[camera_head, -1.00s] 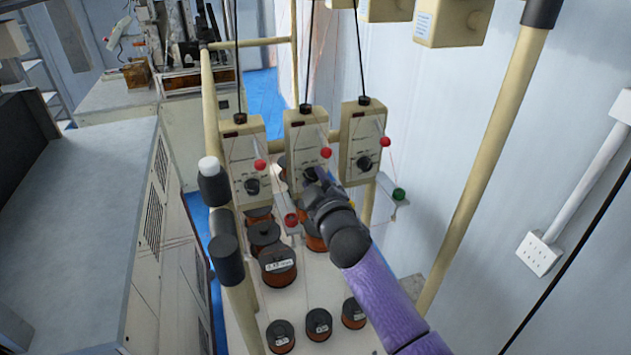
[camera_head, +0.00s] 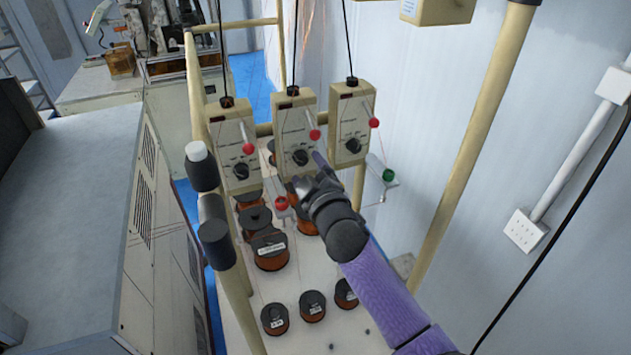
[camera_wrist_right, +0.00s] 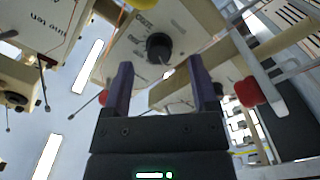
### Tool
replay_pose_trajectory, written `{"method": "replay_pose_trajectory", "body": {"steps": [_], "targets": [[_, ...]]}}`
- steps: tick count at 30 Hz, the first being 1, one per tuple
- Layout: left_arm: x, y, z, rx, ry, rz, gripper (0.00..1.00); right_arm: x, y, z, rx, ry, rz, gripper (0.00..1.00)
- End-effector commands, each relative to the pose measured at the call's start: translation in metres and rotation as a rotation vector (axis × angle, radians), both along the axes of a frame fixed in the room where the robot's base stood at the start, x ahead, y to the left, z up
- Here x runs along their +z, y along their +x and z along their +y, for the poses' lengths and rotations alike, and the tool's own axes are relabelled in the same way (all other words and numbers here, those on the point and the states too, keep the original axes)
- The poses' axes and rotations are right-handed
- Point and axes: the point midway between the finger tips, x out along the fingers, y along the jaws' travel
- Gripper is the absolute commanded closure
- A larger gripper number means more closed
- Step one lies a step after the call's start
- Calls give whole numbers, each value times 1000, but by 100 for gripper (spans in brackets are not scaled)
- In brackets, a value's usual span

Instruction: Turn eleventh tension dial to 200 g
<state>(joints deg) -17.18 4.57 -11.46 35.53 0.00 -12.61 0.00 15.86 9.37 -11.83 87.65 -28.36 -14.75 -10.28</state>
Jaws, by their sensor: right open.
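Three cream tension boxes hang in a row in the head view: left (camera_head: 224,130), middle (camera_head: 293,122) and right (camera_head: 352,110). Each has a black dial: left (camera_head: 241,171), middle (camera_head: 300,157) and right (camera_head: 353,145). I cannot tell from markings which is the eleventh. My right gripper (camera_head: 308,172) is open just below and in front of the middle dial. In the right wrist view, a black dial (camera_wrist_right: 158,47) shows ahead between the parted fingers (camera_wrist_right: 163,75), apart from them. Its scale is too small to read. My left gripper is not in view.
Red balls (camera_head: 315,135) on thin arms sit beside the dials. Copper wire spools (camera_head: 270,250) stand on the white board below. A cream frame post (camera_head: 470,150) rises at the right. A grey cabinet (camera_head: 75,200) is at the left.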

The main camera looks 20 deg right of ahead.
Motion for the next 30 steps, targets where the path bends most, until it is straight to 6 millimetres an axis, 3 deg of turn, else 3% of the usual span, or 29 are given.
{"method": "replay_pose_trajectory", "body": {"steps": [4,9,24,26,27,29,30], "targets": [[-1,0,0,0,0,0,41,-2,-39,-1,1,0,2,24],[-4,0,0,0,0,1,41,-1,-68,-2,0,-1,1,24],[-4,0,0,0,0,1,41,-1,-75,-2,0,0,1,24],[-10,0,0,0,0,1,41,-15,-75,-3,0,6,21,24],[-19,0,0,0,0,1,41,-36,-75,-4,-3,15,54,24],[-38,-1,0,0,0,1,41,-85,-78,-5,-8,41,131,24],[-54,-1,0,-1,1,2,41,-127,-82,-7,-14,65,198,24]]}}
